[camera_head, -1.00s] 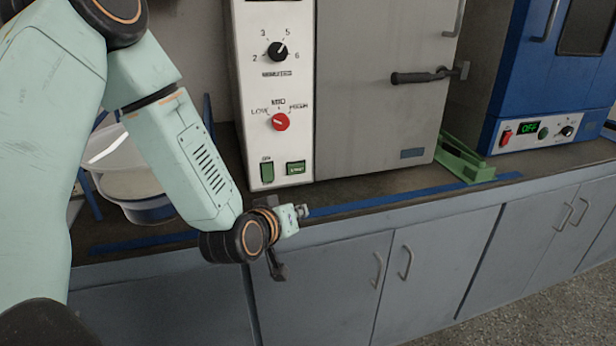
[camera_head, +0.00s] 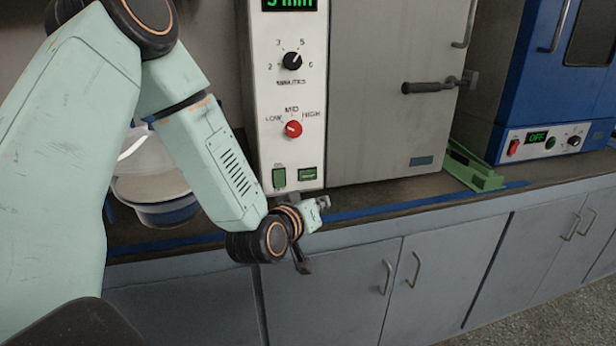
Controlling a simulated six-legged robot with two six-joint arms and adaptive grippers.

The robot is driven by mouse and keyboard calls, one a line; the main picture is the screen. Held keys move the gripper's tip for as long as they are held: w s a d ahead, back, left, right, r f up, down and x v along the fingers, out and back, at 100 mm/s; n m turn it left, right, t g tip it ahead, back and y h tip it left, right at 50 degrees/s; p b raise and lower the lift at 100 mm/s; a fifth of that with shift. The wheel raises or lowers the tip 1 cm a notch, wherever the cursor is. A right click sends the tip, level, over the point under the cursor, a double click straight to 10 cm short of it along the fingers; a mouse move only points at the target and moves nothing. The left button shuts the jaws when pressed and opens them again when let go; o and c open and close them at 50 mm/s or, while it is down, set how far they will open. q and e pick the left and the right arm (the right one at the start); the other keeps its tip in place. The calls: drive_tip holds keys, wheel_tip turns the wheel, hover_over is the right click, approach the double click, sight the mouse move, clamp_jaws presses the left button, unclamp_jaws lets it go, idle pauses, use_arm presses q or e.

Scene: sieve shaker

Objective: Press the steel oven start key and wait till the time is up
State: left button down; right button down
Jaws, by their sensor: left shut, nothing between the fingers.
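The steel oven (camera_head: 385,100) is grey with a white control panel. Its green start key (camera_head: 307,174) is at the panel's lower right, and nothing covers it. A green display (camera_head: 288,4) at the top reads in minutes; its upper part is cut off, so the digit is unclear. The minutes knob (camera_head: 292,61) is black and the heat knob (camera_head: 293,128) is red. A green switch (camera_head: 279,178) is left of the key. My left gripper (camera_head: 323,202) is shut and empty, just below and right of the key in the picture, apparently not touching it. My right gripper is out of view.
A blue oven (camera_head: 560,75) showing OFF stands at the right. A green bracket (camera_head: 474,174) lies on the counter between the ovens. A clear tub (camera_head: 155,185) stands behind my left arm. Blue tape (camera_head: 400,208) runs along the counter's front; cabinets (camera_head: 335,290) are below.

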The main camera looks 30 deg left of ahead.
sight(314, 178)
use_arm(q)
drive_tip(key=shift+w+a+p, duration=0.15)
drive_tip(key=shift+w+a, duration=1.2)
drive_tip(key=shift+a, duration=0.25)
drive_tip(key=shift+w+a+p, duration=0.15)
drive_tip(key=shift+w+a, duration=1.2)
drive_tip(key=shift+a, duration=0.2)
drive_tip(key=shift+w, duration=0.1)
drive_tip(key=shift+w+a, duration=0.25)
drive_tip(key=shift+w+a, duration=0.3)
drive_tip(key=shift+a, duration=0.1)
idle(0.4)
drive_tip(key=shift+s+d, duration=0.6)
drive_tip(key=shift+d, duration=0.1)
drive_tip(key=shift+s+d+p, duration=0.45)
drive_tip(key=shift+s+d, duration=1.2)
drive_tip(key=shift+d, duration=0.3)
